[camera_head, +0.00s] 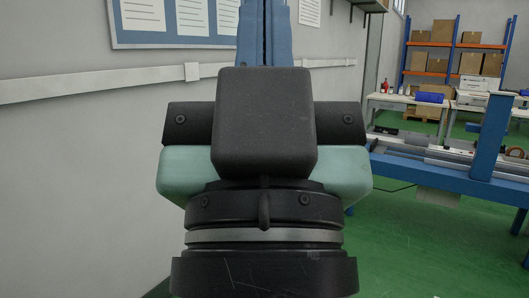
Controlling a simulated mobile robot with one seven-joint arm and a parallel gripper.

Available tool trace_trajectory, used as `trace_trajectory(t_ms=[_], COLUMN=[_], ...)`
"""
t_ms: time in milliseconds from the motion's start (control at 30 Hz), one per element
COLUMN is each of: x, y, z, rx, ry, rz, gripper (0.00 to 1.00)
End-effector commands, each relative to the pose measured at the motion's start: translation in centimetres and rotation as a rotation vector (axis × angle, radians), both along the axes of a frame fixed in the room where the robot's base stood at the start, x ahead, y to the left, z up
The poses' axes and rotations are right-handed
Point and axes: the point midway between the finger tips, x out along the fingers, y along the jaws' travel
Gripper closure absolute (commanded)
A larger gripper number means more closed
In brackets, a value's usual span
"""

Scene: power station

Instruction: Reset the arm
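The end of my own arm with my gripper (264,125) fills the middle of the head view. It is seen from behind: a black block in front of a teal body, with black collars and a silver ring below. The fingertips cannot be made out, so I cannot tell whether it is open or shut. No held object shows. A blue upright with a dark slot (265,30) rises directly behind the black block; its lower end is hidden.
A grey wall (70,190) with a white rail (100,86) and a notice board (175,25) is close at left. At right are a blue frame bench (440,178), white tables (400,100) and shelves with boxes (455,45). Green floor (420,250) is clear at lower right.

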Motion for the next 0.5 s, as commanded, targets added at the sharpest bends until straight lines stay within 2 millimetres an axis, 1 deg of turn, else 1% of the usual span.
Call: trace_trajectory(t_ms=[33,500], x=[0.0,0.0], y=[0.0,0.0], z=[2.5,13.4], rx=[0.0,-0.001], ry=[0.0,0.0], rz=[0.0,0.001], gripper=[1.0,1.0])
